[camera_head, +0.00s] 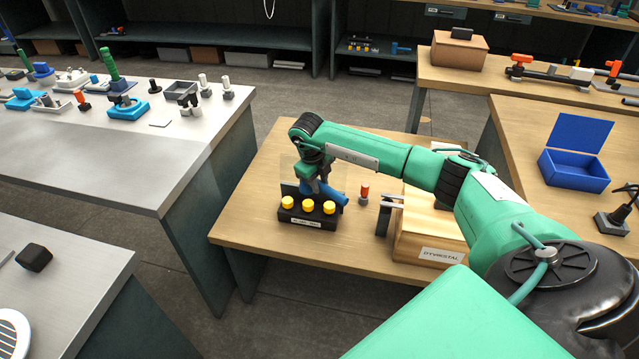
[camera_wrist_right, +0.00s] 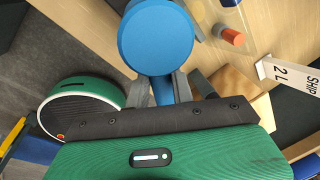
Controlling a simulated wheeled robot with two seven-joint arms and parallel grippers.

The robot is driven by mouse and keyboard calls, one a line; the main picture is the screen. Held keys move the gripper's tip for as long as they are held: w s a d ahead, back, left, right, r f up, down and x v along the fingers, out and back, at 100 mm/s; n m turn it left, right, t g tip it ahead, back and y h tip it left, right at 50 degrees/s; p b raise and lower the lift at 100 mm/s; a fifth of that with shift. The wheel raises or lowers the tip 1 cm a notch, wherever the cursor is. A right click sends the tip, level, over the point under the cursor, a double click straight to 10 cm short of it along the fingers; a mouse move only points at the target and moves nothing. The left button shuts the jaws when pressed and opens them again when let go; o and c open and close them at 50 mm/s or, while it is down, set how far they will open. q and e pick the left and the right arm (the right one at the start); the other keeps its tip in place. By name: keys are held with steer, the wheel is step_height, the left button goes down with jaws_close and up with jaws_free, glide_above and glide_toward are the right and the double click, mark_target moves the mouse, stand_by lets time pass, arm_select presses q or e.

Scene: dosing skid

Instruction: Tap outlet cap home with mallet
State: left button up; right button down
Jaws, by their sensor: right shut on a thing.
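My right gripper (camera_head: 316,181) is shut on a blue mallet (camera_head: 331,194), above the middle table. In the right wrist view the mallet's round blue head (camera_wrist_right: 156,38) faces the camera, with its handle between the fingers. Just in front and below in the head view is a black block (camera_head: 308,220) with three yellow caps (camera_head: 308,206) on top. I cannot tell which part is the outlet cap; the mallet and arm hide some of the area behind the block. My left gripper is not in view.
A small red-topped piece (camera_head: 364,194) stands to the right, beside a wooden box (camera_head: 428,236) with a metal bracket (camera_head: 385,213). An open blue box (camera_head: 572,170) sits on the right table. The middle table's left front is clear.

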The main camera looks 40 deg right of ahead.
step_height(320, 180, down, 7)
steer(key=b, duration=0.5)
steer(key=shift+r+p, duration=1.8)
steer(key=shift+r, duration=0.6)
steer(key=shift+r, duration=0.1)
steer(key=shift+r+p, duration=1.35)
steer(key=shift+r, duration=0.6)
